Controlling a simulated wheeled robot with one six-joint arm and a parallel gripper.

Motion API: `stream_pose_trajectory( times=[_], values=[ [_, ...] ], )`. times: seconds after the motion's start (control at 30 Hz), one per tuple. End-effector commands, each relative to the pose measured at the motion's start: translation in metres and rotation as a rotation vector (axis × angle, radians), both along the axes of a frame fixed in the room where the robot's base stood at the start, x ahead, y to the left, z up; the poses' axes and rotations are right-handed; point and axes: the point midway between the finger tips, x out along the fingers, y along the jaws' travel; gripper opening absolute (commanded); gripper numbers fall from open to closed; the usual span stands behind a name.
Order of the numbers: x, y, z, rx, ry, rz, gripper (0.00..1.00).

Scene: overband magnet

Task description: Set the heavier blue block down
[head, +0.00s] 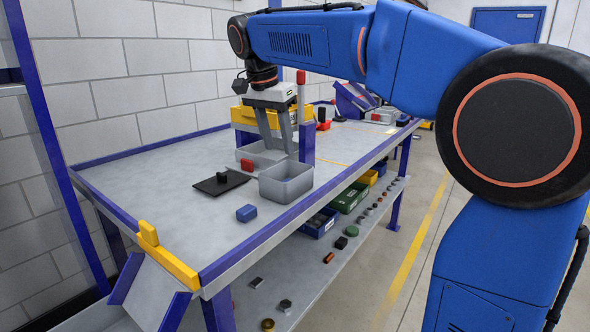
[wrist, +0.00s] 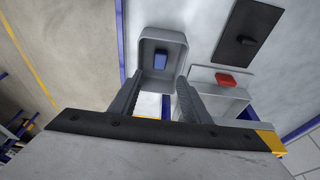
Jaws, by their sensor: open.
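One blue block (head: 246,213) lies on the bench top, in front of the grey tray (head: 286,186). In the wrist view a blue block (wrist: 162,59) sits inside a grey tray (wrist: 147,81); in the head view the tray's near wall hides its floor. I cannot tell by sight which block is heavier. My gripper (head: 278,151) is open and empty, pointing down over the bench near the trays. In the wrist view its fingertips (wrist: 160,77) flank the tray's near part, apart from the block.
A red block (head: 247,165) is by a second grey tray (head: 262,153). A black plate (head: 220,182) with a black knob lies to the left. A blue post (head: 307,143) stands close to my gripper. The bench's near left is clear.

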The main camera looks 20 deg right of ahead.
Motion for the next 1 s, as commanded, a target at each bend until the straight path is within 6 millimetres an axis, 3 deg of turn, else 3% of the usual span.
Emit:
stream_pose_trajectory(
  times=[0.23,0.37,0.67,1.0],
  values=[
    [-0.006,-0.003,0.000,0.003,0.000,0.016,0.43],
    [-0.028,-0.017,-0.009,0.011,0.001,0.085,0.43],
    [-0.113,-0.059,-0.058,0.028,-0.013,0.352,0.43],
    [-0.212,-0.089,-0.139,0.011,-0.058,0.642,0.43]
  ],
)
